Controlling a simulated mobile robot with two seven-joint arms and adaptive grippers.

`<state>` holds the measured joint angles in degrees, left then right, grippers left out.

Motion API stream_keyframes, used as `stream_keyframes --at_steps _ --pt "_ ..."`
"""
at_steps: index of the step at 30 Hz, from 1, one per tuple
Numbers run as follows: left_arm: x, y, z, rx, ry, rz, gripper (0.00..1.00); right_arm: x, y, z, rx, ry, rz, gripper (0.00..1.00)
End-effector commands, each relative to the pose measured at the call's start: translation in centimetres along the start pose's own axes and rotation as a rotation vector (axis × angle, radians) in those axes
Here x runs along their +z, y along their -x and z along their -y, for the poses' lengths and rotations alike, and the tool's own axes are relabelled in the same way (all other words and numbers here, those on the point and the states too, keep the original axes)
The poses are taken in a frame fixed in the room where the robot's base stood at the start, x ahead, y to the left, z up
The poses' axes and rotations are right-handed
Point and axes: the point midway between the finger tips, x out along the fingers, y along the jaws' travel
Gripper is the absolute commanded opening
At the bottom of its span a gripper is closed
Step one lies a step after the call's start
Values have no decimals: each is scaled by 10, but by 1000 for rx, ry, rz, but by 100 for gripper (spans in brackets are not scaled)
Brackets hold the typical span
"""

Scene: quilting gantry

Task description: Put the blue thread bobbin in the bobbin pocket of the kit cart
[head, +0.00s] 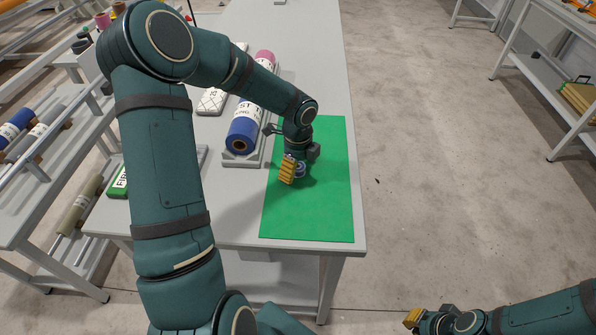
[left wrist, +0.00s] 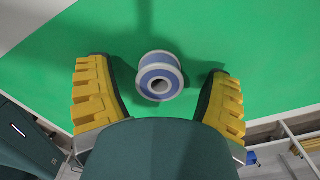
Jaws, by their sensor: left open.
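The blue thread bobbin (left wrist: 160,66), a small spool with pale flanges and a central hole, stands on the green mat (head: 312,212). In the left wrist view it lies between and slightly beyond my open left fingers (left wrist: 158,98), with a gap on both sides. In the head view my left gripper (head: 294,172) is low over the mat, and the bobbin (head: 300,170) is partly hidden by it. My right gripper (head: 413,318) is at the bottom right, away from the table; its opening is unclear. I cannot identify the kit cart's bobbin pocket in these views.
A blue roll (head: 243,134) lies in a grey cradle left of the mat. A green box (head: 119,182) is at the table's left edge, partly behind my left arm. Racks with rolls (head: 20,125) stand on the left.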

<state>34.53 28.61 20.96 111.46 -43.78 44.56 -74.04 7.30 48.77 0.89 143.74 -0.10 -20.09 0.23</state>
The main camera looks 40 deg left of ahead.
Motion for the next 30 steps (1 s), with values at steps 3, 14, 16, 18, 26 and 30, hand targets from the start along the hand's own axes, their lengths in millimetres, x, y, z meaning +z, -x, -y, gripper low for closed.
stream_keyframes --at_steps 3,14,16,18,26,30 --pt "0 -2 0 0 0 0 80 0 0 0 0 0 -1 0" --pt "0 -1 0 0 0 1 20 0 0 0 0 0 -1 0" --pt "0 -1 0 0 0 1 20 0 0 0 0 0 -1 0" --pt "0 -1 0 0 0 1 15 0 0 0 0 0 -1 0" --pt "0 5 0 -2 0 2 15 0 2 1 0 0 0 0" --pt "0 27 1 -3 1 2 15 0 9 3 0 0 3 0"
